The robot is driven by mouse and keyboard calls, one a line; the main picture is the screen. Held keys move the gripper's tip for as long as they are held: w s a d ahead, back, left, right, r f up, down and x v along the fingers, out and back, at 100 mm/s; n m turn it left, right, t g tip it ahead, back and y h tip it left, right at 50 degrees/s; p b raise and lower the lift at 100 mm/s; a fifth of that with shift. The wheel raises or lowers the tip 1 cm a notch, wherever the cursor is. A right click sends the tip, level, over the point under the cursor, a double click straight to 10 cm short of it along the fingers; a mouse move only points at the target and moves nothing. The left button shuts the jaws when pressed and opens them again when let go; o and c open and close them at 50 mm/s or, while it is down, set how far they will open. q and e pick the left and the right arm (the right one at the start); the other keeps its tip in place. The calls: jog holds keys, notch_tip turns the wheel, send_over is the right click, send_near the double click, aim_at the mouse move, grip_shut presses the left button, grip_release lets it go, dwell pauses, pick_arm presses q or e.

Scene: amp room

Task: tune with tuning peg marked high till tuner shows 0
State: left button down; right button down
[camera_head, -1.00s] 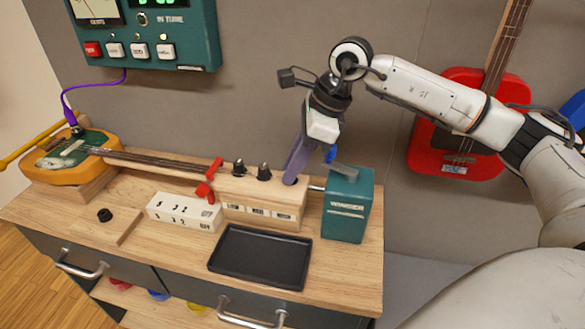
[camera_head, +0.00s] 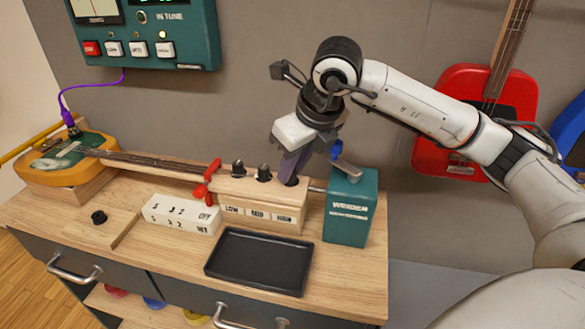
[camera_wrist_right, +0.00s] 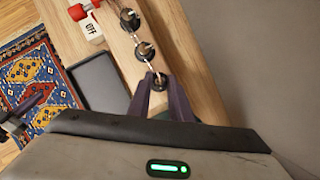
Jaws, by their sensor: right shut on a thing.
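A wooden headstock block (camera_head: 262,222) carries three dark tuning pegs above labels reading low, mid and high. My right gripper (camera_head: 289,182) points down at the peg at the high end. Its purple fingers are shut around that peg (camera_wrist_right: 158,81), which mostly hides it in the head view. The low peg (camera_head: 238,168) and mid peg (camera_head: 264,173) stand free. The teal tuner (camera_head: 145,40) hangs on the wall. Its dial is cut off at the top, so the reading is hidden. A dark part at the left edge of the wrist view looks like my left gripper (camera_wrist_right: 22,122).
A teal winder box (camera_head: 350,215) with a crank stands right beside the block. A black tray (camera_head: 260,262) lies in front. A white switch block (camera_head: 180,214) and red clamp (camera_head: 206,184) sit left. The orange guitar body (camera_head: 60,172) is at far left.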

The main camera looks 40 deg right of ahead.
jog(key=shift+m, duration=0.3)
dwell(0.4)
jog(key=c, duration=1.9)
grip_release()
jog(key=v, duration=1)
jog(key=shift+a+r, duration=0.15)
jog(key=shift+r, duration=0.05)
jog(key=shift+s, duration=0.1)
